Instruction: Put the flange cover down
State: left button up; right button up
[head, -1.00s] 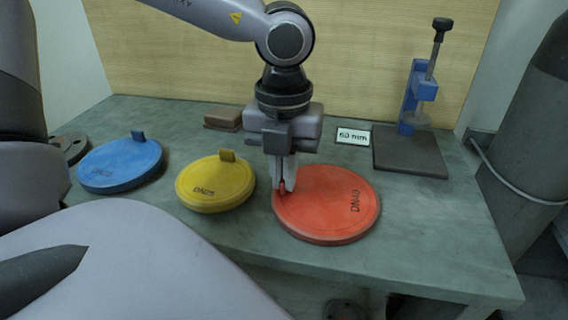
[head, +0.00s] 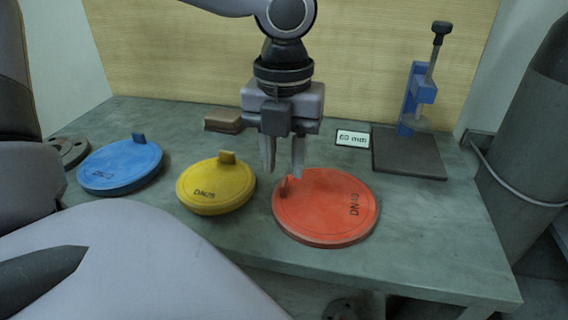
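The red flange cover (head: 325,212), marked DN40, lies flat on the grey bench (head: 420,240). Its small upright tab (head: 285,187) stands at its left edge. My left gripper (head: 283,172) is above the cover's left edge, pointing down, with its fingers spread and empty. The fingertips are just above the tab, apart from it as far as I can tell. A yellow cover (head: 217,187) and a blue cover (head: 121,168) lie to the left, each with a tab. My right gripper is not in view.
A blue press-like stand (head: 414,105) on a dark base plate (head: 408,152) is at the back right. A small sign reading 60 mm (head: 352,138) and a brown block (head: 223,121) are behind. A grey flange (head: 70,151) is at far left.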

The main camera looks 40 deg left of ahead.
pick_arm(q)
notch_tip(320, 180, up, 9)
jog(key=p, duration=0.1)
jog(key=shift+f, duration=0.1)
dwell(0.6)
